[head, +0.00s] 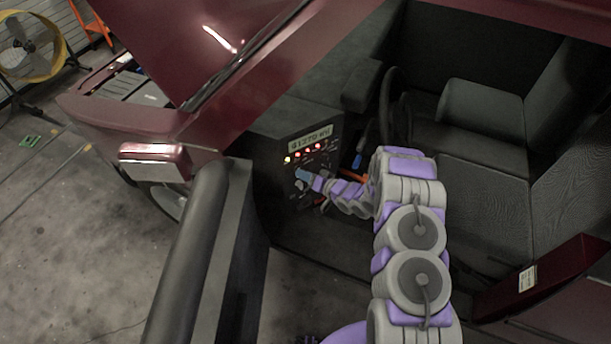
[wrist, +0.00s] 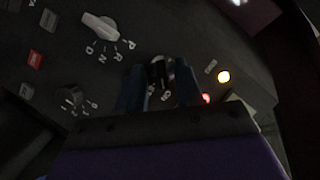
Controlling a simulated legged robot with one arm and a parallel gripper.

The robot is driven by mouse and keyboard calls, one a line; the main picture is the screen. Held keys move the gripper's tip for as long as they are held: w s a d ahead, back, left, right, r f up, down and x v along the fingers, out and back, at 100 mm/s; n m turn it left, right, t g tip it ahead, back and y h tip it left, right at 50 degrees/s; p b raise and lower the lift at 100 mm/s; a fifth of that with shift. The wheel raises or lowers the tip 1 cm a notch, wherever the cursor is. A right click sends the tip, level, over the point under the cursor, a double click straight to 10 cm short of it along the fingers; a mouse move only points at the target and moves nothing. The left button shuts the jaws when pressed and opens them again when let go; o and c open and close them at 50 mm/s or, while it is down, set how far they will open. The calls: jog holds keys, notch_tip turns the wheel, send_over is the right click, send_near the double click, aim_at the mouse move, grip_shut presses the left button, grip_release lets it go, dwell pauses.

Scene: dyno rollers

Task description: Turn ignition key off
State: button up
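The dashboard panel (head: 270,150) of the dark red vehicle is ahead, with my gripper (head: 303,175) up against its lower part. In the wrist view, my gripper (wrist: 158,84) has its two blue fingers apart. A small dark and silver piece, which looks like the ignition key (wrist: 157,70), shows between and just beyond the fingertips. Small white marks lie under it, partly covered by the fingers. The picture is too dark to tell which mark the key points at or whether a finger touches it. In the head view the key is hidden by my gripper.
A white selector knob (wrist: 100,27) marked P, R, N, D and a black knob (wrist: 69,95) sit on the panel near my gripper. A yellow light (wrist: 223,76) and a red light (wrist: 206,98) are lit.

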jog(key=shift+w+a, duration=0.1)
jog(key=shift+a, duration=0.1)
grip_shut()
dwell(0.3)
jog(key=shift+n, duration=0.3)
dwell(0.5)
jog(key=shift+s+a+n+t+h+b, duration=0.1)
jog(key=shift+n+t+h+b, duration=0.3)
jog(key=shift+n+h, duration=0.8)
jog(key=shift+s+a+n+t+h+b, duration=0.1)
jog(key=shift+n+t+h+b, duration=0.5)
jog(key=shift+n, duration=1)
